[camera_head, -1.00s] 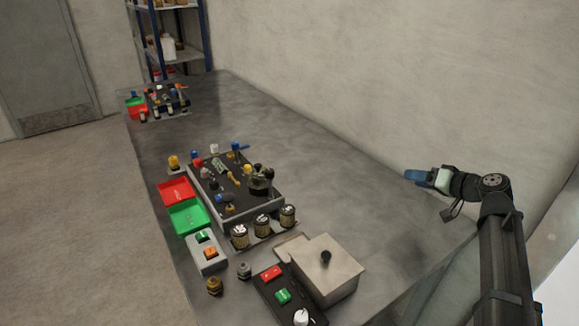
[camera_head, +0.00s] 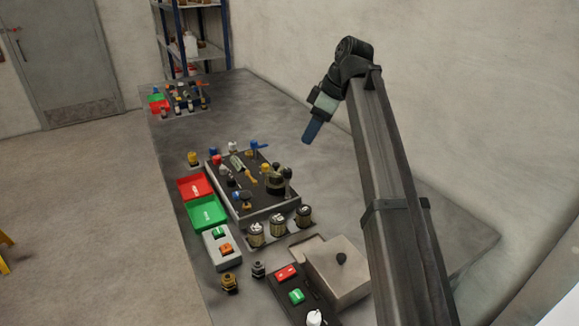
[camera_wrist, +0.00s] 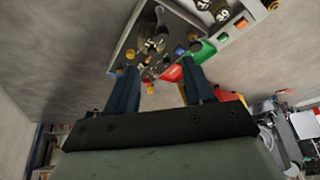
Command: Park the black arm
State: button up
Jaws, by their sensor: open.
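My black arm (camera_head: 385,180) rises from the lower right of the head view, over the right part of the grey workbench (camera_head: 360,215). My gripper (camera_head: 308,140) hangs at its end with blue fingers pointing down and slightly left. It is above the bench, behind and to the right of the black genset board (camera_head: 240,165). In the wrist view the two blue fingers (camera_wrist: 158,72) stand apart with nothing between them. The board (camera_wrist: 135,32) shows beyond the fingertips, upside down and clear of them.
Red (camera_head: 196,187) and green (camera_head: 207,212) trays lie left of the board. Several jars (camera_head: 278,226), a switch box (camera_head: 222,248) and a metal box with a knob (camera_head: 338,270) stand in front. A second set (camera_head: 185,97) is at the far end. The bench's right side is mostly clear.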

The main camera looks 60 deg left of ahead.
aim_at(288, 170)
jog(key=x, duration=1.3)
jog(key=shift+s+a+f, duration=0.15)
jog(key=shift+s, duration=0.25)
grip_shut()
